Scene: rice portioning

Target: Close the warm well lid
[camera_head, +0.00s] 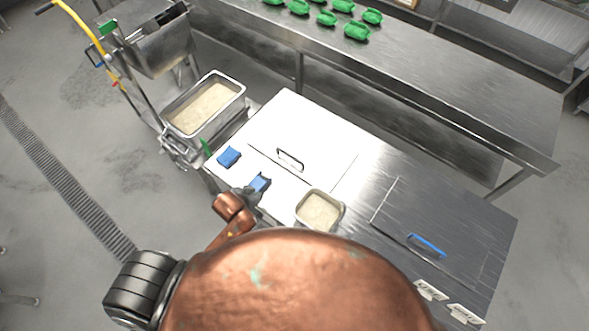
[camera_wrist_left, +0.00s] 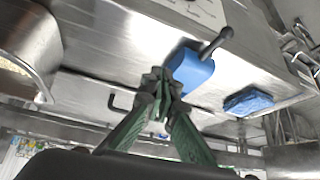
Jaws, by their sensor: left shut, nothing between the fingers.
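A pale flat lid (camera_head: 322,168) with a black handle (camera_head: 290,159) lies level with the counter top, and looks shut. A darker panel (camera_head: 405,215) with a blue handle (camera_head: 427,244) lies flat farther right. I cannot tell from the frames which is the warm well lid. My left gripper (camera_head: 254,192) is near the counter's front edge, beside a blue item and left of the rice pan. The left wrist view shows its green fingers (camera_wrist_left: 160,88) together and empty, close to the blue item (camera_wrist_left: 190,72). A black handle (camera_wrist_left: 120,101) shows left of them. My right gripper is not in view.
A small rice pan (camera_head: 320,210) sits in the counter between the lids. Another blue item (camera_head: 229,156) lies at the left edge. A large rice bin (camera_head: 207,107) stands left of the counter. Green items (camera_head: 357,31) line the back table.

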